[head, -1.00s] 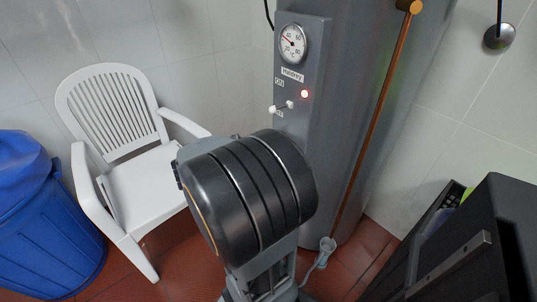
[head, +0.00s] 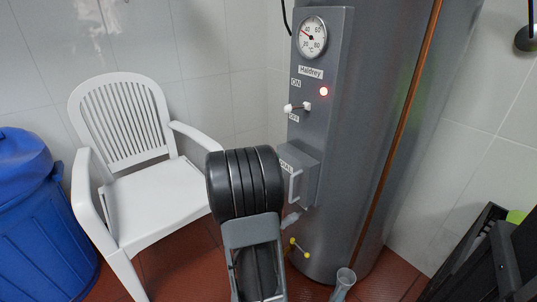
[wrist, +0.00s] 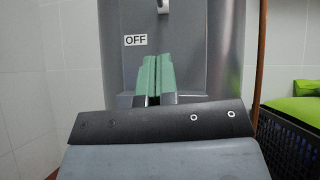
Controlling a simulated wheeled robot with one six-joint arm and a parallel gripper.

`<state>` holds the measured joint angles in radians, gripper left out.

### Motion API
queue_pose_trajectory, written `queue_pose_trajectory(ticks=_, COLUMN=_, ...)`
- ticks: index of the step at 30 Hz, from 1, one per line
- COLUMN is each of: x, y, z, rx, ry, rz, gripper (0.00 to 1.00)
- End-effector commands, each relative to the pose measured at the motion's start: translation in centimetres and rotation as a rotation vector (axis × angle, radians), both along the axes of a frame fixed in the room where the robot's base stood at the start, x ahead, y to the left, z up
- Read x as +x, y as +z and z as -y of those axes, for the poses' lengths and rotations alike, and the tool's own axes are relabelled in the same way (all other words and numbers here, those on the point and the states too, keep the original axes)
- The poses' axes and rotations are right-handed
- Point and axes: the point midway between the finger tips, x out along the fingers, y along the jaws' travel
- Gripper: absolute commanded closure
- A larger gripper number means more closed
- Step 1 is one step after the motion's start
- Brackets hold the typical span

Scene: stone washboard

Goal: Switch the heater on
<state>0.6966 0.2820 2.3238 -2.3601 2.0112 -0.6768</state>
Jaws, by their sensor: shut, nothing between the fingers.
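The heater (head: 345,180) is a tall grey cylinder with a panel on its front. In the wrist view, the lower end of the switch (wrist: 162,6) shows at the top edge, right of and above the OFF label (wrist: 135,40). My gripper (wrist: 158,62) has green fingers, shut and empty, in front of the panel below the switch. In the head view my arm hides the gripper.
A white plastic chair (head: 145,195) stands left of the heater, with a blue bin (head: 45,225) further left. A box with a handle (head: 298,175) juts from the heater below the switch. A copper pipe (head: 402,115) runs down the heater. A dark crate (wrist: 285,145) stands at right.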

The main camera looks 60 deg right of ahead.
Motion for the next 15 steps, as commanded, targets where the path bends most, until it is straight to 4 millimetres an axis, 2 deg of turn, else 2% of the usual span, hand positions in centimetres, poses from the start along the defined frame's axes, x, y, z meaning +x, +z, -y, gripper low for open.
queue_pose_trajectory(ticks=1, x=-0.2, y=1.5, z=0.6, rx=0.002, ry=-0.004, rz=-0.002, gripper=1.00)
queue_pose_trajectory(ticks=13, x=-1.2, y=4.9, z=4.9, rx=-0.001, ry=-0.004, rz=0.003, gripper=1.00)
queue_pose_trajectory(ticks=15, x=-1.0, y=5.9, z=4.9, rx=-0.003, ry=0.001, rz=0.006, gripper=1.00)
